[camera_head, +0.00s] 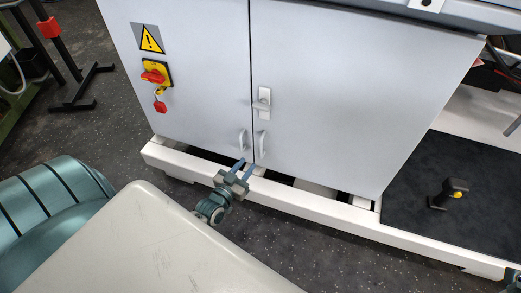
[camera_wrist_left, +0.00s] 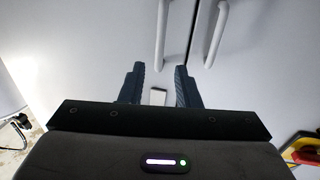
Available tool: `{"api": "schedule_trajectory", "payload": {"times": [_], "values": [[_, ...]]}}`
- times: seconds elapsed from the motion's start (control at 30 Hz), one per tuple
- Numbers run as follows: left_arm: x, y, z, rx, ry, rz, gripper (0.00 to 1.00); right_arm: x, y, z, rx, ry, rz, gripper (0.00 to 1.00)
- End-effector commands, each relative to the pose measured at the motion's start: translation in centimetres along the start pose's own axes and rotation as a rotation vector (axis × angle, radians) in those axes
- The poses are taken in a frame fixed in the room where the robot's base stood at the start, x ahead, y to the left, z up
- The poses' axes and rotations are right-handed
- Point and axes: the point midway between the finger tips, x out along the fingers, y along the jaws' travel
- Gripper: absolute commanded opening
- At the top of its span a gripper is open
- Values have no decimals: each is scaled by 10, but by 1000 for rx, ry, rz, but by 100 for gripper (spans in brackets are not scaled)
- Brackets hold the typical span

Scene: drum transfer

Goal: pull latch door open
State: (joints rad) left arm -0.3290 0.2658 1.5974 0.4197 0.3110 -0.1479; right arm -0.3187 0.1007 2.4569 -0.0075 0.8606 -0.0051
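The light grey cabinet has a left door (camera_head: 205,75) and a right door (camera_head: 350,90), both looking shut at the seam. A latch handle (camera_head: 262,100) sits on the right door beside the seam. Below it are two curved pull handles, one on the left door (camera_head: 242,140) and one on the right door (camera_head: 262,145). They also show in the left wrist view, the left door's handle (camera_wrist_left: 217,33) and the right door's handle (camera_wrist_left: 162,35). My left gripper (camera_head: 243,168) is open and empty, low in front of the doors.
A white base rail (camera_head: 310,203) runs under the cabinet. A yellow and red switch (camera_head: 156,74) and a warning sign (camera_head: 150,39) are on the left door. A black mat (camera_head: 455,185) with a black post (camera_head: 448,192) lies at right. Dark speckled floor is in front.

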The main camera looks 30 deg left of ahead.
Motion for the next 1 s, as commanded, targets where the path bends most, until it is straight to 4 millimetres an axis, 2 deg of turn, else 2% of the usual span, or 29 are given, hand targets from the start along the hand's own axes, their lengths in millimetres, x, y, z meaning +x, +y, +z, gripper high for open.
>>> {"api": "schedule_trajectory", "payload": {"times": [0.3, 0.5, 0.7, 0.97, 1.0], "values": [[57, 0, 2, 1, 1, 0, 30, -7, 0, 1, -3, 28, 11, 32], [88, 0, 3, 1, -2, 0, 30, -9, 0, 1, -6, 50, 20, 32], [100, 0, 1, 1, -3, 0, 30, -9, 0, 0, -7, 63, 24, 32], [101, 0, 1, 1, -4, 0, 30, -7, 1, 0, -7, 66, 26, 32], [101, 0, 1, 1, -4, 0, 24, -7, 1, 0, -7, 66, 26, 32]]}}
